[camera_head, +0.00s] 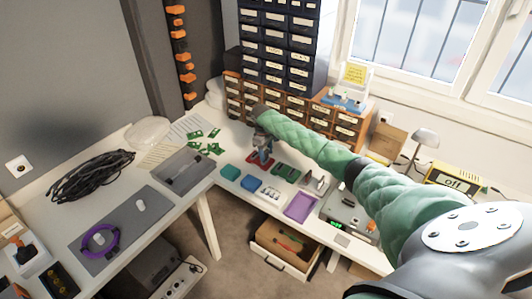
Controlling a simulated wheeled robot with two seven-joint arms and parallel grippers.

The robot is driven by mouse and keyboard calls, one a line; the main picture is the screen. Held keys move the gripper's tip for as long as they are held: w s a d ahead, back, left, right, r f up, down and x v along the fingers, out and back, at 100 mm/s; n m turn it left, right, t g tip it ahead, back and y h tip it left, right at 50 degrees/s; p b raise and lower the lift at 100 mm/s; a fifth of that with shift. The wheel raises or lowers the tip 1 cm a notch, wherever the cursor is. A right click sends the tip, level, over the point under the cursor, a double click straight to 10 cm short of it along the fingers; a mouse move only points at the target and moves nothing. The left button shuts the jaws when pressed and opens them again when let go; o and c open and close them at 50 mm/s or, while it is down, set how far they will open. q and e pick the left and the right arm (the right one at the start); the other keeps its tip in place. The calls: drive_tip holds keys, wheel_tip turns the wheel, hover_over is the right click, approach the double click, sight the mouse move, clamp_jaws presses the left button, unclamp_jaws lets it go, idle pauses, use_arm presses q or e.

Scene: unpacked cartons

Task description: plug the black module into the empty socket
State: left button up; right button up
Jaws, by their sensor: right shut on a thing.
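My right arm reaches in from the right across the far bench, and my right gripper (263,152) points down over a small red item (258,164) on that bench. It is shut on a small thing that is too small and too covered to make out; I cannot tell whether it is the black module. I cannot tell whether the held thing touches the red item. Green boards (285,171) lie just right of it. I cannot pick out the empty socket. My left gripper is not in view.
Blue containers (250,183) and a purple tray (300,207) line the bench's front edge. Drawer cabinets (270,98) stand behind. An open wooden drawer (270,262) is below. The left table holds black cable (90,175) and a grey mat (135,240).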

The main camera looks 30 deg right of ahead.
drive_tip(key=shift+f, duration=0.25)
idle(0.8)
drive_tip(key=o, duration=1.3)
